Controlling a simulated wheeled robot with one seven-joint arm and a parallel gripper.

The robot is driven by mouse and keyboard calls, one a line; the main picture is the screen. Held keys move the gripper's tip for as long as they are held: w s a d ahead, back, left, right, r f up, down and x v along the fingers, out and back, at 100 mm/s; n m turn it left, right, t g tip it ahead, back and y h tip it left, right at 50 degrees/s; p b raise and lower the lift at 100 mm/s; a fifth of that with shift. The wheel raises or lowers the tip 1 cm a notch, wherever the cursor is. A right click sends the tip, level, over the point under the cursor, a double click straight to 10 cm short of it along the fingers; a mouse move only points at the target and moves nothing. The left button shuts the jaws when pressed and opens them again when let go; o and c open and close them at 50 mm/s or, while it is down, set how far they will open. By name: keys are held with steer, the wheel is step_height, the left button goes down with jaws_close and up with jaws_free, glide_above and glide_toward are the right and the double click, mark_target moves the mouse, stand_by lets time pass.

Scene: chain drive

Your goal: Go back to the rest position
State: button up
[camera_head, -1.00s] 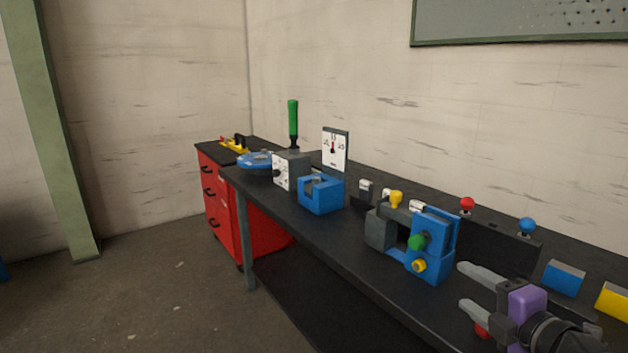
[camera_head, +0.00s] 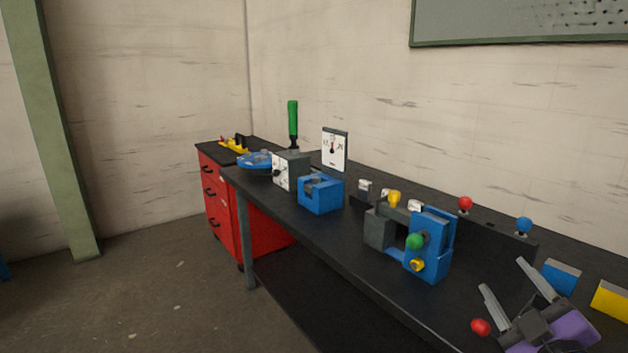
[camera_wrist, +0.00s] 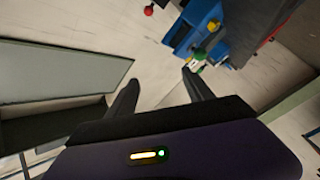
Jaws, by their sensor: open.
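My gripper (camera_head: 508,275) is at the lower right of the head view, with its two grey fingers spread and pointing up and a little left. Nothing is between the fingers. It is in front of the bench, apart from the blue and grey fixture (camera_head: 430,245) with green and yellow knobs, which stands to its left. In the wrist view the two dark fingers of my gripper (camera_wrist: 160,88) are apart and empty. The blue fixture (camera_wrist: 190,32) shows past them at the top, tilted in the picture.
The dark workbench (camera_head: 300,222) holds a blue block fixture (camera_head: 321,194), a grey box with a dial (camera_head: 291,170), a gauge plate (camera_head: 335,149) and blue (camera_head: 562,278) and yellow (camera_head: 611,299) blocks. A red ball (camera_head: 480,327) is beside my gripper. A red cabinet (camera_head: 222,205) stands far left.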

steer(key=s+a+f+m+g+p, duration=0.1)
steer(key=s+a+f+m, duration=0.2)
steer(key=s, duration=1)
steer(key=s+a+f+m+g+p, duration=0.1)
steer(key=s+a+f, duration=0.4)
steer(key=s, duration=0.9)
steer(key=s+a+f+m+g+y+p, duration=0.1)
steer(key=s+a+f+m, duration=0.3)
steer(key=s, duration=1)
steer(key=shift+a+f+m+g+p, duration=0.25)
steer(key=shift+f+m+g+p, duration=0.3)
steer(key=shift+m+p, duration=0.2)
steer(key=shift+s, duration=0.1)
